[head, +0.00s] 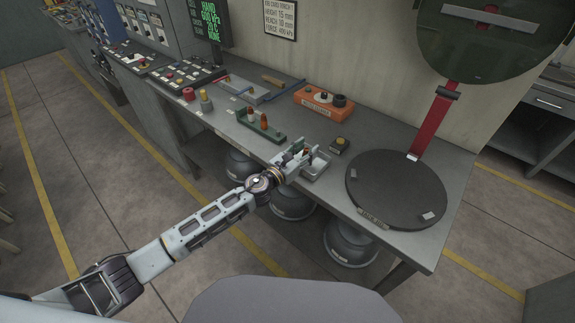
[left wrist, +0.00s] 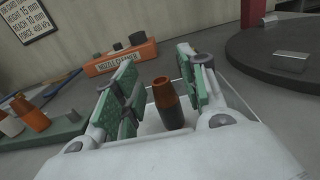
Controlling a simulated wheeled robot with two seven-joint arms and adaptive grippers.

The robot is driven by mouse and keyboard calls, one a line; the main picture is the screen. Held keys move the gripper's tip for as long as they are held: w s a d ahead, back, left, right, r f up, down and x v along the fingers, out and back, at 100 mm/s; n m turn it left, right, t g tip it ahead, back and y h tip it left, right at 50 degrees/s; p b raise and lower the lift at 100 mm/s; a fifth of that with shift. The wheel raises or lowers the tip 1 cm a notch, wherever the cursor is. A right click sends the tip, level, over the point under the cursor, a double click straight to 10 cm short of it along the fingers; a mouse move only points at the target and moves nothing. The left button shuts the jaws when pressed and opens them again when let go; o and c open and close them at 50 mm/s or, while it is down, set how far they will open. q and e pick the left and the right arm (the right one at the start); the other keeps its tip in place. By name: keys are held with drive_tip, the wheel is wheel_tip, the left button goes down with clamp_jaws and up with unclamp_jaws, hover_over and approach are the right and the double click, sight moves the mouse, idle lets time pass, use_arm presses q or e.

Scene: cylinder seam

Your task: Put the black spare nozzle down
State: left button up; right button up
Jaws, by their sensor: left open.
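A nozzle with a dark body and copper-orange upper part (left wrist: 168,102) shows between the fingers of my left gripper (left wrist: 156,88) in the left wrist view; I take it for the black spare nozzle. It is nearly upright, over or in a pale metal tray (left wrist: 238,102). Whether its foot touches the tray floor is hard to tell. My left gripper is open, with a green-padded finger on each side and gaps beside the nozzle. In the head view the gripper (head: 297,156) is at the tray (head: 318,167); the nozzle is too small to make out there. My right gripper is not in view.
A green rack (head: 262,127) with orange and white nozzles stands left of the tray. An orange nozzle cleaner (head: 319,104) lies behind, and a small dark box with a yellow button (head: 340,146) sits right. A round black plate (head: 395,185) fills the bench's right end.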

use_arm(q)
drive_tip(key=b+v, duration=0.1)
drive_tip(key=v, duration=1)
drive_tip(key=shift+s, duration=0.2)
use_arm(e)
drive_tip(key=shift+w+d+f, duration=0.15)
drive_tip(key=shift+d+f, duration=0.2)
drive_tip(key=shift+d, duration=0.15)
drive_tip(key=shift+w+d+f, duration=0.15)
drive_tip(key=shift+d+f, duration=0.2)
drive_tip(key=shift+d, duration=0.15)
use_arm(q)
drive_tip(key=shift+a, duration=0.1)
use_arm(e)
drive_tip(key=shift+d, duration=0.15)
